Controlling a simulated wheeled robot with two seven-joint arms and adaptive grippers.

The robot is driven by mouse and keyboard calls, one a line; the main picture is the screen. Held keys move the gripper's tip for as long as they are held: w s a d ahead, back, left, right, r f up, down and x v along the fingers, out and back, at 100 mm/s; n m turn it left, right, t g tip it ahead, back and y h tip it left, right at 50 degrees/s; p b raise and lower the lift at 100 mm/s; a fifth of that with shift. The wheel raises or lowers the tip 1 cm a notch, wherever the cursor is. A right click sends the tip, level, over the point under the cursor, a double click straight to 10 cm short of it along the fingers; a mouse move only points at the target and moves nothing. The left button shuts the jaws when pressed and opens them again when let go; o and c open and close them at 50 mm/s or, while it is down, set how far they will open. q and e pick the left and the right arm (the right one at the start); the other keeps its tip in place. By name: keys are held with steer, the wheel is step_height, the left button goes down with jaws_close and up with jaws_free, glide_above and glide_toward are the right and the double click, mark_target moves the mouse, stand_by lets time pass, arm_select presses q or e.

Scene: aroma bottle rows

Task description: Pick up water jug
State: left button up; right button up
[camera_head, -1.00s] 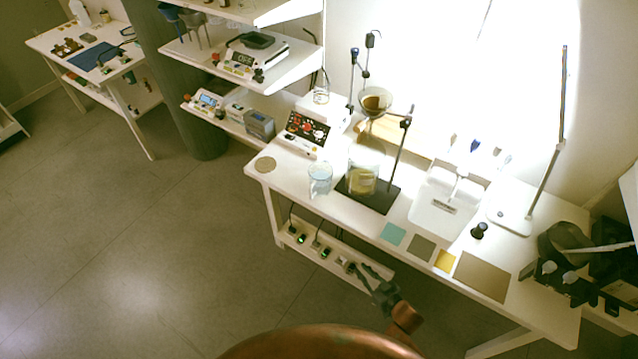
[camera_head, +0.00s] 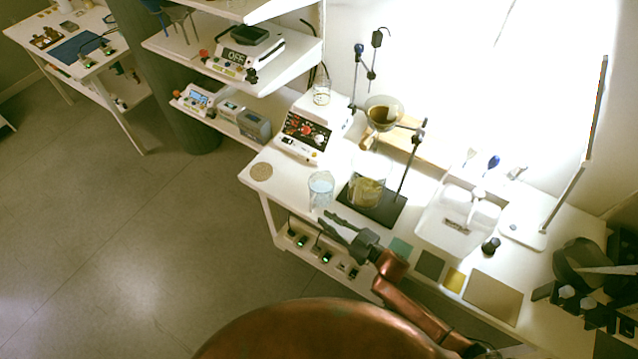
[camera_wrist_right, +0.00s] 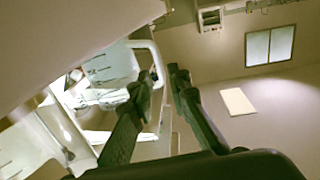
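The water jug (camera_head: 321,188) is a clear vessel with pale blue water, standing upright on the white bench near its front edge. In the right wrist view a clear marked vessel with a handle, which looks like the jug (camera_wrist_right: 108,65), is beyond and left of the fingertips. My right gripper (camera_head: 327,219) is just in front of the jug and bench edge, pointing left. Its fingers are apart with nothing between them, as the right wrist view (camera_wrist_right: 163,80) also shows. I cannot tell whether a finger touches the handle. My left gripper is not in view.
Right behind the jug is a stand with a black base (camera_head: 384,208), a large beaker (camera_head: 367,183) and a funnel (camera_head: 383,112). A control box (camera_head: 305,136) and round cork mat (camera_head: 261,171) are left of it. Coloured squares lie along the front edge, right.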

mark_target(312, 209)
steer(key=x, duration=0.4)
steer(key=shift+w, duration=0.1)
steer(key=x, duration=0.3)
steer(key=shift+w+a+b, duration=0.15)
steer(key=shift+b, duration=0.25)
steer(key=c, duration=0.3)
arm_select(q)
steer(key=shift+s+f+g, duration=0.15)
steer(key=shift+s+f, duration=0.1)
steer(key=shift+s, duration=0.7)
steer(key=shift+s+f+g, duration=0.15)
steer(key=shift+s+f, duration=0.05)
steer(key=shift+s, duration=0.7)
arm_select(e)
jaws_close()
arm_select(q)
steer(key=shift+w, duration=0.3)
arm_select(e)
steer(key=shift+r, duration=0.1)
